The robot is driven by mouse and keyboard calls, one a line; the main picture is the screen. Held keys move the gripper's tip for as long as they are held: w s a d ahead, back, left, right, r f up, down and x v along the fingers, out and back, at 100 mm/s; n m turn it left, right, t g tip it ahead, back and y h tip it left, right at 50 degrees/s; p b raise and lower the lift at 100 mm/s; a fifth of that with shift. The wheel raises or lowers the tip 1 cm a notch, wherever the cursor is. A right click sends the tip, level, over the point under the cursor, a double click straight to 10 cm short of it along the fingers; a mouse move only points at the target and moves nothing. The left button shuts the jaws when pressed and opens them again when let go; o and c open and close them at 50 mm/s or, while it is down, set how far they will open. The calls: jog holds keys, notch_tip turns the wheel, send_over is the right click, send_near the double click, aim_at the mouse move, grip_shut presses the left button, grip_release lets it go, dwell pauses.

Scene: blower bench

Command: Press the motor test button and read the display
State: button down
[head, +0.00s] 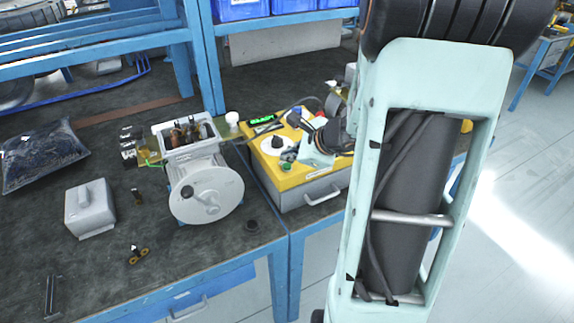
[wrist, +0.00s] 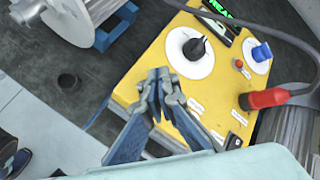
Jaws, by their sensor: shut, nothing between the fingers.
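The yellow test panel (head: 262,163) stands on the bench, and it fills the middle of the wrist view (wrist: 145,105). A green button (head: 288,167) shows near its front edge in the head view; I cannot see it in the wrist view, where my fingers cover part of the panel. The lit green display (head: 262,120) is at the panel's back edge, partly cut off in the wrist view (wrist: 218,9). My gripper (wrist: 160,78) is shut and empty over the panel, just below the black knob (wrist: 194,48). I cannot tell whether the fingertips touch anything.
A red button (wrist: 239,63), a blue knob (wrist: 262,52) and a red plug (wrist: 265,98) with a grey cable are on the panel. The opened motor (head: 205,185) stands left of it. A grey cover (head: 90,208) and a dark bag (head: 42,155) lie farther left.

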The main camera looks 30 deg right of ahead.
aim_at(288, 167)
jog(key=shift+f, duration=0.2)
jog(key=shift+f+b, duration=0.25)
jog(key=shift+b, duration=0.4)
jog(key=shift+f+b, duration=0.4)
jog(key=shift+b, duration=0.05)
dwell(0.4)
jog(key=shift+r, duration=0.1)
jog(key=shift+r+p, duration=0.6)
jog(key=shift+r, duration=0.1)
jog(key=shift+r, duration=0.1)
notch_tip(288, 167, up, 5)
jog(key=p, duration=0.4)
dwell(0.8)
